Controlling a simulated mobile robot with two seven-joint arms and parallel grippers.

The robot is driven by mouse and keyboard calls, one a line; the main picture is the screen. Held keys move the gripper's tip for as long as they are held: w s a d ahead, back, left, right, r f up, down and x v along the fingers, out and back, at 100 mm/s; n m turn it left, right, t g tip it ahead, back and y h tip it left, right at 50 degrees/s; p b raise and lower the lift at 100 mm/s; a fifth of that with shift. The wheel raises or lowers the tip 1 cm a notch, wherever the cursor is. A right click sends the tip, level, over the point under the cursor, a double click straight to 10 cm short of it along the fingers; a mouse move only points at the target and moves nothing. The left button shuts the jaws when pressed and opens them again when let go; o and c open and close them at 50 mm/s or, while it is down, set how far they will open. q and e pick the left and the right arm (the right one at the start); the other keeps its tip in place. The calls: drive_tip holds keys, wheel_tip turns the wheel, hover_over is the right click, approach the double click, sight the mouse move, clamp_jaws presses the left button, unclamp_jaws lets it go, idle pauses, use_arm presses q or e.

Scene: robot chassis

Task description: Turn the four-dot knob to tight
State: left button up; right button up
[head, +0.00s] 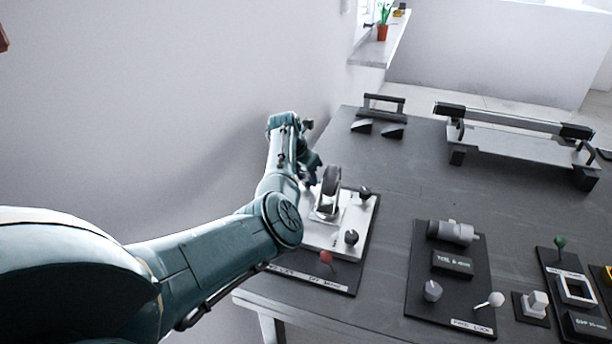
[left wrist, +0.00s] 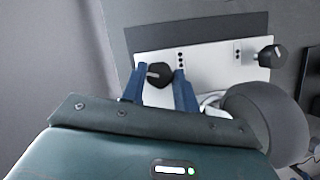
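In the left wrist view a black knob (left wrist: 158,74) with a pale pointer mark sits on a white panel (left wrist: 212,62), beside a column of several black dots. My left gripper (left wrist: 160,80) is open, with one blue finger on each side of this knob. Small gaps seem to show between fingers and knob; contact is not clear. In the head view my left gripper (head: 308,172) is over the far left of the white panel (head: 323,238), and the arm hides that knob. A second black knob (left wrist: 270,55) with fewer dots stands to the right.
A grey wheel-like part (head: 331,183) stands on the panel close to my gripper. A second dark board (head: 450,285) lies to the right, with bare table between.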

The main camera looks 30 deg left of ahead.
use_arm(q)
drive_tip(key=c, duration=0.5)
drive_tip(key=shift+o, duration=0.2)
drive_tip(key=shift+r+m, duration=0.1)
drive_tip(key=shift+m, duration=0.3)
drive_tip(key=shift+a+m+h+p, duration=0.1)
drive_tip(key=shift+m+h+p, duration=0.4)
drive_tip(key=shift+m, duration=0.4)
drive_tip(key=shift+m+g+h+b, duration=0.3)
drive_tip(key=shift+m+b, duration=0.1)
drive_tip(key=shift+m, duration=0.5)
drive_tip(key=shift+m+h+b, duration=0.3)
drive_tip(key=shift+m+b, duration=0.25)
drive_tip(key=shift+m, duration=0.25)
drive_tip(key=shift+g, duration=0.3)
